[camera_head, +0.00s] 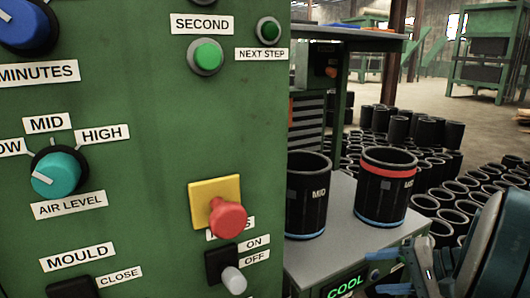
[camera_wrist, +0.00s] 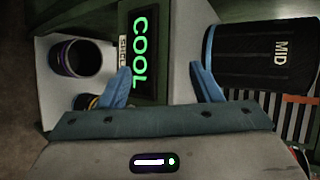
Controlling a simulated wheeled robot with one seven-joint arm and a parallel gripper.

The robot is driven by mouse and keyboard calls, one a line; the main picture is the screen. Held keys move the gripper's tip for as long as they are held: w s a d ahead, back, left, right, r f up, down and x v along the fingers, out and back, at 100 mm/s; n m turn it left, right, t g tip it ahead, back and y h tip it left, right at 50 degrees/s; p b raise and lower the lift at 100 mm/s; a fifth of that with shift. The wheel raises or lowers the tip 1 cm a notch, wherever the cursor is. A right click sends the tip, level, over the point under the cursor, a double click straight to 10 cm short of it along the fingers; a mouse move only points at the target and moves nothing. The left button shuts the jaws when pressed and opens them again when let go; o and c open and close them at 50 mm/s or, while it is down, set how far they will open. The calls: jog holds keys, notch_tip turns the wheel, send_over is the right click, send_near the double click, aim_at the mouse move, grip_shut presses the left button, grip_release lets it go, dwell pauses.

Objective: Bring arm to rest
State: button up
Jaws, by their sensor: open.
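My gripper (camera_head: 386,271) is at the lower right of the head view, in front of the grey cabinet top (camera_head: 335,235). In the wrist view my gripper (camera_wrist: 162,84) shows two blue fingers spread apart with nothing held between them. A green-lit COOL sign (camera_wrist: 139,50) lies beyond the fingers. A black sleeve marked MID (camera_wrist: 265,58) is close beside the right finger; whether they touch I cannot tell. In the head view a black MID sleeve (camera_head: 306,200) and a red-banded sleeve (camera_head: 387,190) stand upright on the cabinet top.
A green control panel (camera_head: 150,140) fills the left, with a red button (camera_head: 228,219), a teal dial (camera_head: 57,174) and a toggle switch (camera_head: 232,280) protruding. Many black sleeves (camera_head: 480,180) stand on the floor at right. A light tray (camera_wrist: 52,95) in the wrist view holds sleeves.

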jog(key=s+a+r+n+g+h+p, duration=0.1)
jog(key=s+a+r+n+h+p, duration=0.2)
jog(key=r+p, duration=0.3)
jog(key=s+a+r+n+g+h+p, duration=0.1)
jog(key=s+a+r+n+h+p, duration=0.2)
jog(key=a+r+p, duration=0.3)
jog(key=s+a+r+n+g+h+p, duration=0.2)
jog(key=a+r+p, duration=0.3)
jog(key=r+p, duration=0.3)
jog(key=shift+s+a+n+h+p, duration=0.2)
jog(key=shift+s+n+h+p, duration=0.55)
jog(key=shift+p, duration=0.6)
jog(key=shift+w+r+m, duration=0.1)
jog(key=shift+m, duration=0.15)
